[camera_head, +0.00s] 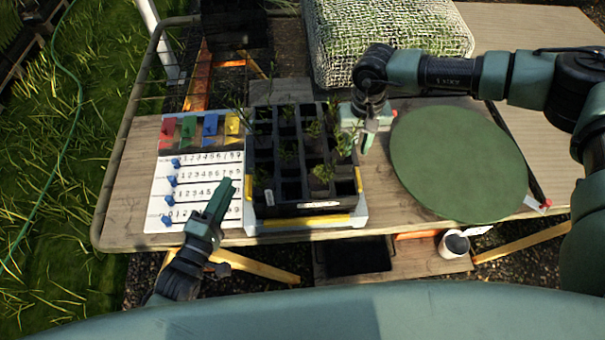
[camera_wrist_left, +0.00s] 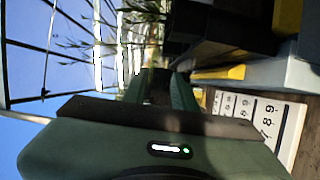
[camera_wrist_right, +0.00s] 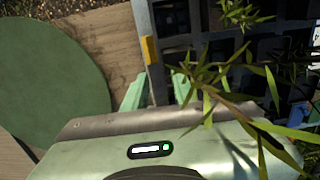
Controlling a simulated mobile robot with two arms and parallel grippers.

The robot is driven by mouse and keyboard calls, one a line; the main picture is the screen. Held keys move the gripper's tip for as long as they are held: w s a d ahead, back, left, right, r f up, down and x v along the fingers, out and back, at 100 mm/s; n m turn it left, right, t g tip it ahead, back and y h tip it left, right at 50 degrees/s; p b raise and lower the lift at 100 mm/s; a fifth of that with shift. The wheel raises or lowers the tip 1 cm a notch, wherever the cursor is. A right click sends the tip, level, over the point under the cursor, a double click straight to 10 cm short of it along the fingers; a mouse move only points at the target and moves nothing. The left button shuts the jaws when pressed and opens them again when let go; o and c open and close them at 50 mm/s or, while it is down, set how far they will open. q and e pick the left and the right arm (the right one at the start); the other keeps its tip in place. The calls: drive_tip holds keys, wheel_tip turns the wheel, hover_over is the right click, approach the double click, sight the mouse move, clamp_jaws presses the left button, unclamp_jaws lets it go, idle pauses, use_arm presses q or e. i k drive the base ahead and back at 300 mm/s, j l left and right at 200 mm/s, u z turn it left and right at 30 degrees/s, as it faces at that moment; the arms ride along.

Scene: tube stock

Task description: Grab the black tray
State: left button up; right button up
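The black tray (camera_head: 290,209) has several cells, some with green seedlings, and sits mid-table on a pale grey base (camera_head: 258,228) with yellow parts. It also shows at the top of the right wrist view (camera_wrist_right: 199,18). My left gripper (camera_head: 225,186) is over the number board at the tray's left, apart from it and empty. Its fingers look open in the dim left wrist view (camera_wrist_left: 168,88). My right gripper (camera_head: 366,143) is open and empty at the tray's right side, close to the base's edge; in the right wrist view (camera_wrist_right: 159,88) leaves hang near its fingers. Contact cannot be told.
The white number board (camera_head: 168,186) with blue sliders and coloured cards lies left of the tray. A round green mat (camera_head: 458,165) lies right. A mesh-covered block (camera_head: 385,40) stands behind. The table's front edge is just before the tray.

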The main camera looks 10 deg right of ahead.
sight(345, 257)
drive_tip(key=k, duration=0.85)
